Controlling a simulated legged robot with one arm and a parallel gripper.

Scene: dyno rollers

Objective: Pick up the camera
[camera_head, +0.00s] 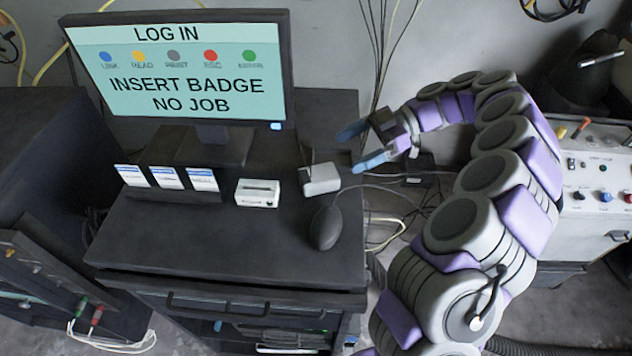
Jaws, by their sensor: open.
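A small light-grey box (321,179), which looks like the camera, sits near the right edge of the dark cabinet top (160,240). A thin dark upright piece rises behind its left side. My gripper (361,147), with blue fingertips, is open and empty. It is up and to the right of the grey box and points left. One fingertip is higher in the picture, the other lower. The fingers appear apart from the box; their exact height above the surface is hard to tell.
A white box (257,193) and several badge cards (167,177) stand left of the grey box. A monitor (180,80) rises behind them. A dark mouse (325,228) with a cable lies in front. A control console (598,190) stands at right. The front cabinet top is clear.

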